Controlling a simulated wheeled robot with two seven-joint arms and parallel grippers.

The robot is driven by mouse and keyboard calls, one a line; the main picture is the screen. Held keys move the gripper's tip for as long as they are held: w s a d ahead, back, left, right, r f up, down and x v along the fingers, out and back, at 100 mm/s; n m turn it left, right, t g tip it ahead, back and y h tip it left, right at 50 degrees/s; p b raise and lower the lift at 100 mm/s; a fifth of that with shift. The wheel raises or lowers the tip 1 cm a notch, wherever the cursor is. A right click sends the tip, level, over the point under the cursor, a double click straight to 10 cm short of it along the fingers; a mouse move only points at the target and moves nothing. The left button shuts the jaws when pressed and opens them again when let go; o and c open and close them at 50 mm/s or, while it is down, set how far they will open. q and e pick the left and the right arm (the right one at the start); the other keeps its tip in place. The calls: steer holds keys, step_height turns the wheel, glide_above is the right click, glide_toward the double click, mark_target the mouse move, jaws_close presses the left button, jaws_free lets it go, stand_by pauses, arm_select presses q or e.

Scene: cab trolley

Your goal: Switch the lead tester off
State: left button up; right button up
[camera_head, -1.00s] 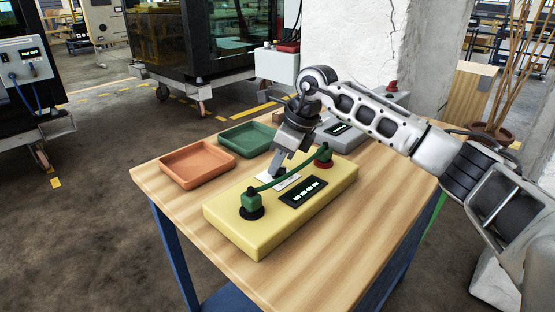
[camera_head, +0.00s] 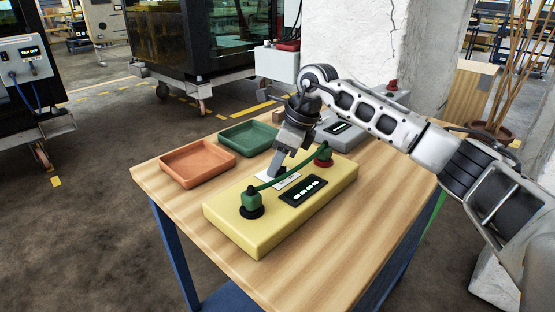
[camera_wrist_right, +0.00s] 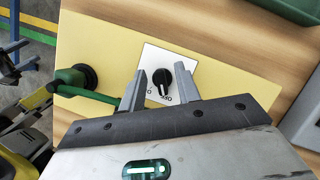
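The lead tester is a yellow box (camera_head: 240,229) on the wooden table. A green lead (camera_head: 275,183) arches between its black and red sockets. Its dark display (camera_head: 303,191) shows several lit pale bars. The black rotary knob (camera_wrist_right: 161,80) sits on a white plate (camera_wrist_right: 152,57) with small labels, its white mark pointing towards the lower label in the wrist view. My right gripper (camera_head: 274,171) is low over the plate and hides the knob in the head view. In the wrist view its open fingers (camera_wrist_right: 160,75) stand either side of the knob; contact is unclear. My left gripper is out of view.
An orange tray (camera_head: 178,178) and a green tray (camera_head: 226,145) lie left of and behind the tester. A grey box (camera_head: 347,139) stands behind it. The green lead runs close beside the right gripper. The table's front right is clear.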

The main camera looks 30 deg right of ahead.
steer(key=v, duration=1.6)
steer(key=shift+a, duration=0.1)
